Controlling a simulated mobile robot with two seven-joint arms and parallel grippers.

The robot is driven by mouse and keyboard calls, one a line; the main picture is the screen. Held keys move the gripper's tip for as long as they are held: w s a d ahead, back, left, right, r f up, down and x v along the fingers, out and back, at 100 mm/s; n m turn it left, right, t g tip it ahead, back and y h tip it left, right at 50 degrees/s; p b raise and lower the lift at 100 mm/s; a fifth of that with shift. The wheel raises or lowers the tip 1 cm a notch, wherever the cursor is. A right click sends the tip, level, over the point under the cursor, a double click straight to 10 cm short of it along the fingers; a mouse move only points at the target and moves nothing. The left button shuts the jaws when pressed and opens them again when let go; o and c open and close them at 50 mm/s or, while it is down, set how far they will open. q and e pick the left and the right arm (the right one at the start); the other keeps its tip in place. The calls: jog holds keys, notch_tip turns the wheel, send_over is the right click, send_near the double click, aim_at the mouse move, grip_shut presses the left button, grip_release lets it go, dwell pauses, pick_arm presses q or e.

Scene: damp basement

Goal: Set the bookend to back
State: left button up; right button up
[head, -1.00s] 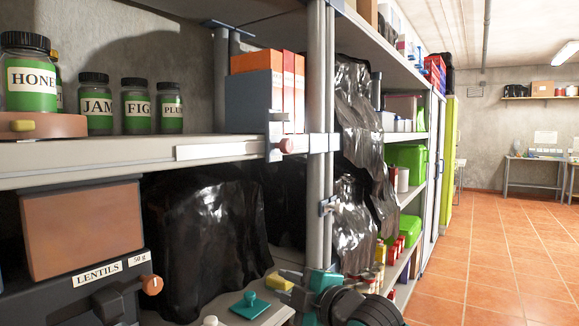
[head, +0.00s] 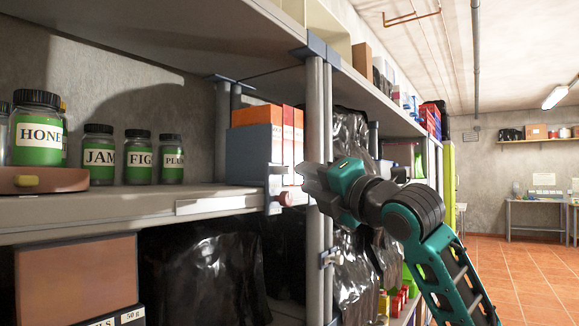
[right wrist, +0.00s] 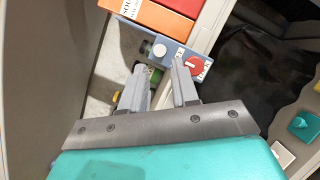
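The blue-grey bookend (head: 249,155) stands upright on the upper shelf, against a row of orange and red boxes (head: 290,130). A reddish knob (head: 286,198) shows on the grey part at the shelf's front edge below it. In the right wrist view the bookend's blue plate (right wrist: 175,50) carries a white knob (right wrist: 159,50) and a red dial (right wrist: 194,65) with small lettering I cannot read surely. My right gripper (head: 308,178) is just right of the bookend, beside the shelf post. Its two fingers (right wrist: 163,68) are apart and empty, pointing at the plate. My left gripper is not in view.
A grey shelf post (head: 317,110) stands close by my right gripper. Green jars (head: 99,155) stand on the shelf to the left. Black plastic sheeting (head: 205,270) hangs below. The tiled floor (head: 510,265) at right is open.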

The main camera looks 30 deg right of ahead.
aim_at(291, 172)
jog(key=p+x, duration=0.1)
jog(key=x, duration=0.5)
jog(key=shift+w, duration=0.3)
grip_shut()
